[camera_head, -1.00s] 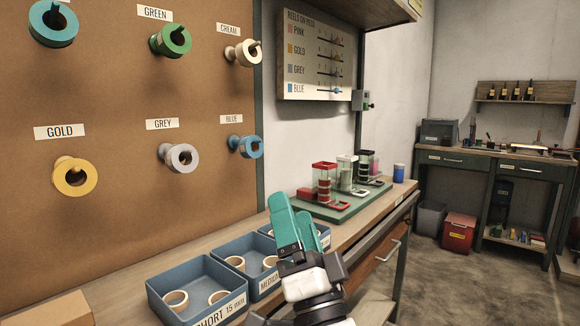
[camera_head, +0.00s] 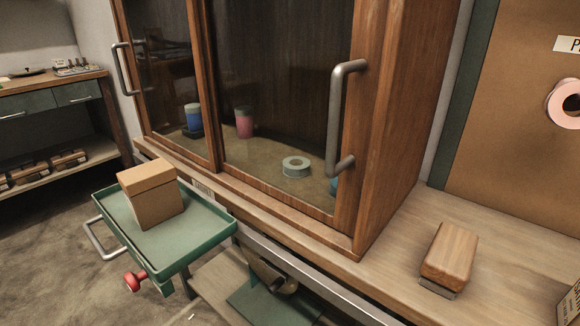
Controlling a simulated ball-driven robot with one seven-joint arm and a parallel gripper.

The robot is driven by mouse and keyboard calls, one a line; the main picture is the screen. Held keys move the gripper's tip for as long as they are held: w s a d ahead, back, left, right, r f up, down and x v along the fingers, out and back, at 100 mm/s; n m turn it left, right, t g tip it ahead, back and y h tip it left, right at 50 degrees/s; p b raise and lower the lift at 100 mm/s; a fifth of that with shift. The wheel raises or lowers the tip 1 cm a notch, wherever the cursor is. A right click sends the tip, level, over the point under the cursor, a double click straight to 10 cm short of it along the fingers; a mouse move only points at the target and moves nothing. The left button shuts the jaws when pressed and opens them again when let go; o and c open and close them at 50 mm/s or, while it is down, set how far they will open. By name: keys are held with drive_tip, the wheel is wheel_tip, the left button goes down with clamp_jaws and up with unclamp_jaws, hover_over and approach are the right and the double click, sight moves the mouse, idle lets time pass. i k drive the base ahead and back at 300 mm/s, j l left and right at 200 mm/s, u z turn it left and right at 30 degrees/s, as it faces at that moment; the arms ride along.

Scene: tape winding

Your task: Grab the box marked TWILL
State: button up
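No marking reading TWILL can be made out in the current view. A plain brown cardboard box (camera_head: 152,195) with a lid sits on a green tray (camera_head: 206,222) at the left; no lettering shows on its visible sides. Another box (camera_head: 571,308) with dark printing is cut off at the bottom right edge, on the wooden bench; its words cannot be read. My gripper is not in view.
A wooden cabinet with glass doors and metal handles (camera_head: 336,120) stands on the bench (camera_head: 480,215). A tape roll (camera_head: 296,167) and jars show behind the glass. A wooden block (camera_head: 451,254) lies right of the cabinet. A pink reel (camera_head: 562,103) hangs on the board.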

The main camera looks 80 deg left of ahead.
sight(151, 192)
drive_tip(key=u, duration=2)
